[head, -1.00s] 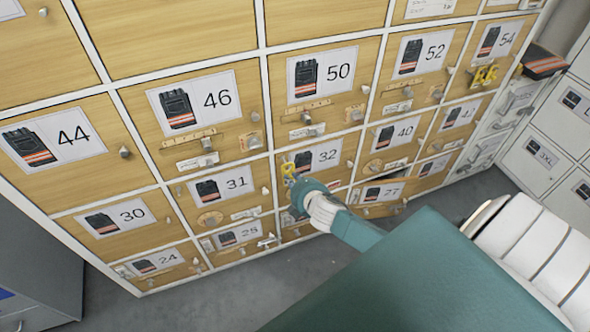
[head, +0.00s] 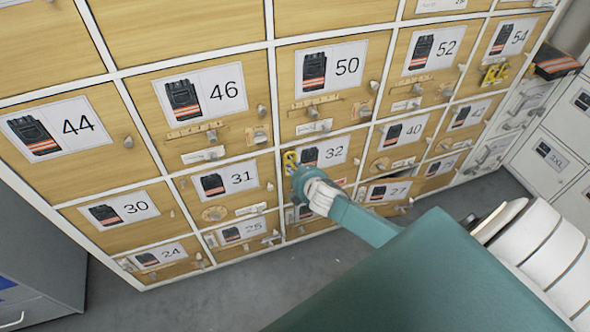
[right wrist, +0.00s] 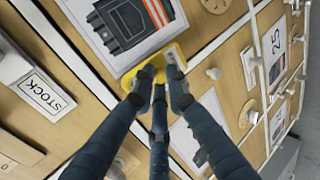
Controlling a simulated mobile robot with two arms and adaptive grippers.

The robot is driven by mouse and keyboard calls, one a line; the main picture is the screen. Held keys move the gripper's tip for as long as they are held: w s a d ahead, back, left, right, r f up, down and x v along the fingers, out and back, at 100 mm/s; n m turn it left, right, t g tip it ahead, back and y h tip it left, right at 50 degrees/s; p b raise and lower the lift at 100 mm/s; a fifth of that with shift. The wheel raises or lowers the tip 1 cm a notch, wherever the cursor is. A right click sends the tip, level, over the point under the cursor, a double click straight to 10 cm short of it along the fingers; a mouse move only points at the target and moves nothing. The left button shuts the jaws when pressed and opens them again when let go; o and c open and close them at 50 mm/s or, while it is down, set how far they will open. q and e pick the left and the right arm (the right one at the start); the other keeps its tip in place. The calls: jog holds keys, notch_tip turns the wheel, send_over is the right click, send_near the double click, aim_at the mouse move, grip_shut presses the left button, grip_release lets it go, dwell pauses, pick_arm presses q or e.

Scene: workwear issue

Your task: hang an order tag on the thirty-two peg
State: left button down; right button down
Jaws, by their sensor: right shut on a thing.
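My right gripper (head: 297,172) is shut on a yellow order tag (head: 290,159) in front of the thirty-two door, at the left edge of its card (head: 323,152). In the right wrist view the dark fingers (right wrist: 160,84) close on the yellow tag (right wrist: 150,70), which lies over the edge of a card with a dark garment picture (right wrist: 128,22). The thirty-two peg cannot be made out; the gripper covers much of that door. Whether the tag touches the door or a peg cannot be told. My left gripper is not in view.
Wooden locker doors with numbered cards, such as 31 (head: 228,180) and 50 (head: 332,64), surround the spot, with knobs and fittings standing out. A STOCK label (right wrist: 45,96) shows in the wrist view.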

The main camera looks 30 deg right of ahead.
dwell(0.4)
jog(key=c, duration=1.7)
grip_release()
jog(key=shift+o, duration=0.2)
jog(key=v, duration=1.2)
jog(key=s+a+f+m+g, duration=0.1)
jog(key=s+f+m+g, duration=0.1)
jog(key=s+f, duration=0.6)
jog(key=s+f+m+g+y, duration=0.1)
jog(key=s+f+m+g, duration=0.2)
jog(key=f, duration=0.9)
jog(key=s+a+f+m+g, duration=0.1)
jog(key=s+f+m, duration=0.1)
jog(key=s+f, duration=0.6)
jog(key=s+a+f+m+g, duration=0.1)
jog(key=s+a+f+m, duration=0.1)
jog(key=s, duration=0.6)
jog(key=s+a+f+m+g+y, duration=0.1)
jog(key=s+a+f+m+g, duration=0.1)
jog(key=s+a+f, duration=0.2)
jog(key=s+a+f+m+g, duration=0.1)
jog(key=s+a+f, duration=0.3)
jog(key=s+f, duration=0.4)
jog(key=s+m, duration=0.1)
jog(key=s, duration=0.3)
jog(key=shift+s+f+y, duration=0.15)
jog(key=shift+f+y, duration=0.05)
jog(key=shift+y, duration=0.1)
